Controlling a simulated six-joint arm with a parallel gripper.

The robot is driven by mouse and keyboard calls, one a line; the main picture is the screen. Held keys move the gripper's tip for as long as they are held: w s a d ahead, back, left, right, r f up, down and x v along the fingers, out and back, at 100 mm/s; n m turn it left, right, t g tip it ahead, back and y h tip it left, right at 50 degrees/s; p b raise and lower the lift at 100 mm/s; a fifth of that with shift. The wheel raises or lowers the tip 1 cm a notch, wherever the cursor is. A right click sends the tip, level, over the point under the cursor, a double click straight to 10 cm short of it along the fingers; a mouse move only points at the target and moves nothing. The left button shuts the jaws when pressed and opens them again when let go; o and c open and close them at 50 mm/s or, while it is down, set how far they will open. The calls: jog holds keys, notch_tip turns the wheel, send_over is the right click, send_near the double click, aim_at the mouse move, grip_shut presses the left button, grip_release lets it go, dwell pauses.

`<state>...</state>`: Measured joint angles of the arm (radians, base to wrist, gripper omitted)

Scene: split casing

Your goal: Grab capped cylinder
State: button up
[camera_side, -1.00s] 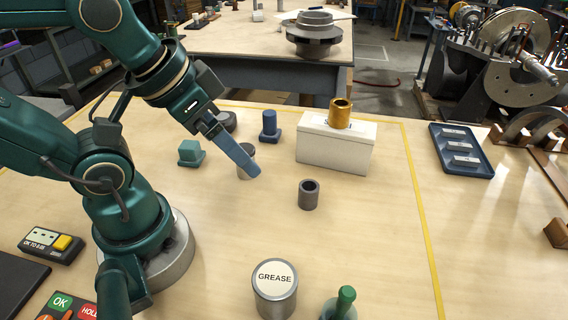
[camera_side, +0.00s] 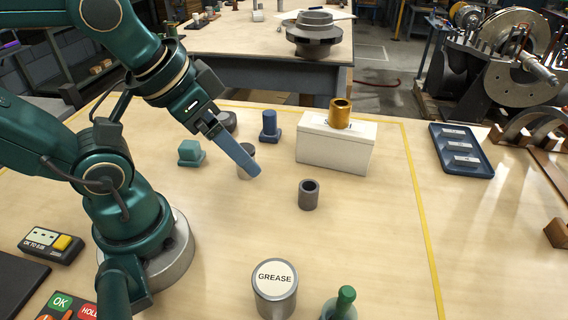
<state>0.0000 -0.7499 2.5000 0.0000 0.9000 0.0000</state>
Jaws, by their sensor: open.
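My gripper (camera_side: 254,171) hangs over the left middle of the table, its long blue finger slanting down to the right. A grey-tan cylinder (camera_side: 245,174) stands upright right behind the finger, which hides much of it. I cannot tell whether the finger touches it, or whether its top is capped. A grey cylinder (camera_side: 308,196) with an open, dark top stands alone to the right of my gripper. The gripper is open, and I see nothing held in it.
A white box (camera_side: 335,154) carries a gold bushing (camera_side: 340,114). A blue peg (camera_side: 269,126), a teal block (camera_side: 190,153) and a dark round part (camera_side: 228,121) stand near my gripper. A grease can (camera_side: 275,295) stands in front. The table's right middle is clear.

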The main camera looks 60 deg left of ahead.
jog(key=shift+o, duration=0.2)
jog(key=a+f+m+g+y, duration=0.5)
jog(key=a+m+y, duration=0.3)
jog(key=a+m, duration=0.15)
jog(key=w+f+m+t+y, duration=0.1)
jog(key=w+f+m, duration=0.1)
jog(key=m, duration=0.2)
jog(key=w+f+m+t+y, duration=0.1)
jog(key=w+f+m+t, duration=0.1)
jog(key=m, duration=0.2)
jog(key=w+f+m+t+y, duration=0.1)
jog(key=w+f+m+y, duration=0.1)
jog(key=f+m, duration=0.1)
jog(key=shift+d+m+t, duration=0.2)
jog(key=shift+m+t, duration=0.1)
jog(key=shift+m, duration=0.35)
jog(key=shift+s+d+f+m+t, duration=0.15)
jog(key=shift+s+f+m+t, duration=0.15)
jog(key=shift+f+m, duration=0.35)
jog(key=shift+x, duration=2.45)
